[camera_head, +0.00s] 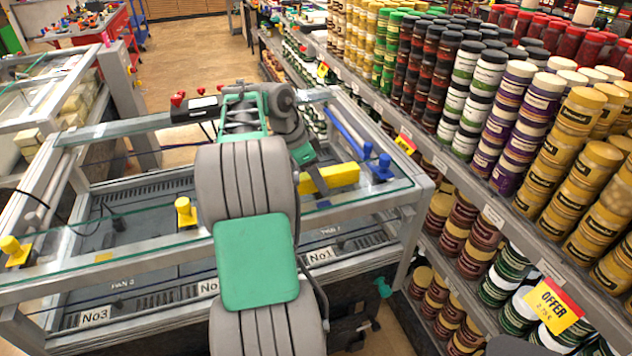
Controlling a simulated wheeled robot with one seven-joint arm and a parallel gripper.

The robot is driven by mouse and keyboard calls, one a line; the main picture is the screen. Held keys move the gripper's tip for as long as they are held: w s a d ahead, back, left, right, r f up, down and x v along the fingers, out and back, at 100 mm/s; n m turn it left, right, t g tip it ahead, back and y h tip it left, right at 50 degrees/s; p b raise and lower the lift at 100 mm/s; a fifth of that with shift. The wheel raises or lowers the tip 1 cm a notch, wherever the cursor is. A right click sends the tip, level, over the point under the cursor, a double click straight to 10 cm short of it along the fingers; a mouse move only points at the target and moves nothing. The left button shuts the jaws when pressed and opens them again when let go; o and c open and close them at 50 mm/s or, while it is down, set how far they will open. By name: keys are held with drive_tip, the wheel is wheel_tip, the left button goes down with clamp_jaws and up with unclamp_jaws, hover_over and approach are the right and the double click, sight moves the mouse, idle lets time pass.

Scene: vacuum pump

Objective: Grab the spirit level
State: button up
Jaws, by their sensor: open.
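The spirit level, a yellow bar (335,178), lies on the glass top of the metal-framed counter, right of my arm. Its left end is partly hidden by my arm. My gripper (314,182) points down at the left part of the yellow bar. It is small and partly hidden here, and its jaws are open. I cannot tell whether the fingers are around the bar or only beside it.
A blue tool (350,138) lies behind the level, near a blue knob (382,167). Yellow knobs (185,212) stand on the counter's left. Shelves of stacked jars (470,85) rise close on the right. Small red-topped items (178,99) stand at the back.

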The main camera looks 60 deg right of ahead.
clamp_jaws()
idle(0.5)
